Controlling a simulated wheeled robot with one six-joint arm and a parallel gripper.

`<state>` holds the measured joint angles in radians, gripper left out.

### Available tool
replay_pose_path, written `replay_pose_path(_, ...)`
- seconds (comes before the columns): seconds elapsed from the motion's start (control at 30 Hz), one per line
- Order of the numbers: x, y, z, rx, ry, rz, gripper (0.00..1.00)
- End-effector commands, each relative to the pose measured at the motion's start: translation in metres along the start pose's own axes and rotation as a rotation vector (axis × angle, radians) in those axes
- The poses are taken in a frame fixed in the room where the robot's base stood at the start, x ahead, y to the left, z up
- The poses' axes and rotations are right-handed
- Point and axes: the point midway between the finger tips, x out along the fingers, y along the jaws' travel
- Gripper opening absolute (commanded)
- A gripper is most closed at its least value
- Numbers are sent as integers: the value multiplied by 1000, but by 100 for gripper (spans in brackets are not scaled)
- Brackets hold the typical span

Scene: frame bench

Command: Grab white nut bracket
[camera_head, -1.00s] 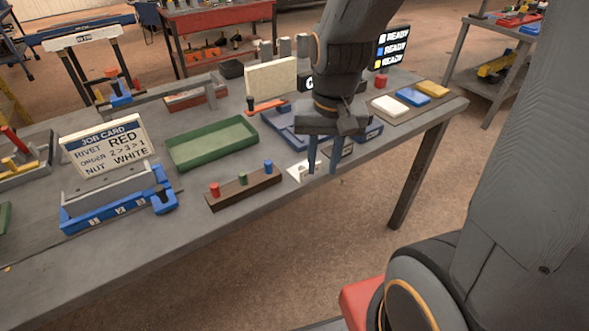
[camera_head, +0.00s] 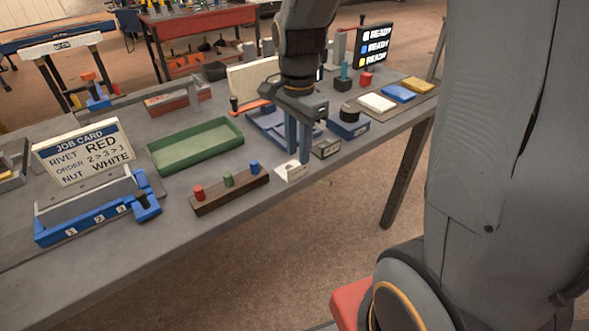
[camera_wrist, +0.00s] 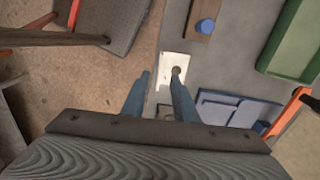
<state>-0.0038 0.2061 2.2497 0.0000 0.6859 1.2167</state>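The white nut bracket (camera_head: 291,171) is a small white angled plate near the table's front edge, right of the rivet block. In the wrist view it is a white plate (camera_wrist: 172,60) with a dark round spot beside the right fingertip. My gripper (camera_head: 298,158) points down just above and behind the bracket, with its two blue-grey fingers apart. In the wrist view the gripper (camera_wrist: 158,75) has the right finger over the bracket and the left finger beyond its left edge. Nothing shows held between them. I cannot tell whether a finger touches the bracket.
A dark block (camera_head: 230,196) with red, green and blue pegs stands left of the bracket. A green tray (camera_head: 195,148) lies behind it. The job card (camera_head: 84,152) reads rivet red, nut white.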

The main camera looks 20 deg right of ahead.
Motion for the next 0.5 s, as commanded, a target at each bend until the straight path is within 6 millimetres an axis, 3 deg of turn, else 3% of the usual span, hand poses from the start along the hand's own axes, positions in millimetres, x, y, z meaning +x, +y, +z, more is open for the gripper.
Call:
replay_pose_path(0.23,30,2,-1,0,-1,2,27)
replay_pose_path(0.5,36,1,-1,-1,0,0,27)
